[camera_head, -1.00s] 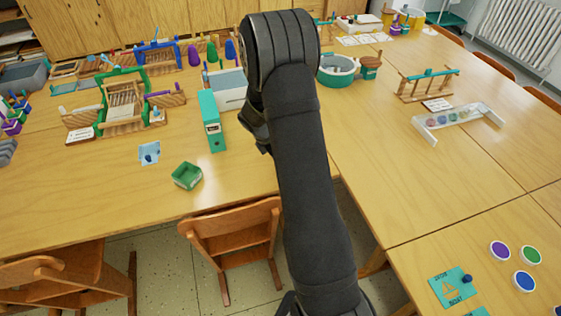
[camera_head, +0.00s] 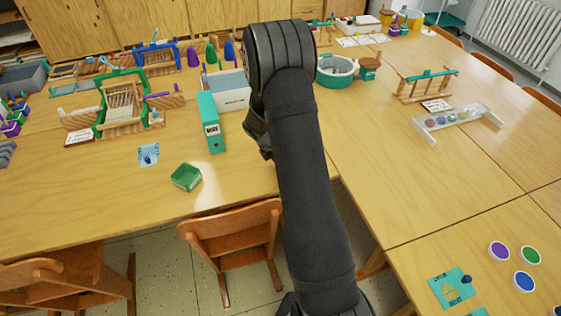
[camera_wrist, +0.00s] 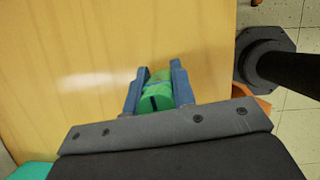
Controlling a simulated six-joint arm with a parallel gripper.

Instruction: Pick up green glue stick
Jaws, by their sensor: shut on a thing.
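The green glue stick (camera_wrist: 157,96) is between the two blue fingers of my gripper (camera_wrist: 156,88) in the wrist view. My gripper is shut on it. Bare wooden tabletop shows around and beyond the fingers; how far the stick is from the tabletop cannot be told. In the head view my own arm hides the fingers and the stick.
A small green open box (camera_head: 186,177) and a teal binder (camera_head: 211,123) stand on the table left of my arm. A grey-white bin (camera_head: 233,92) is behind the binder. A wooden chair (camera_head: 232,235) is at the table's front edge.

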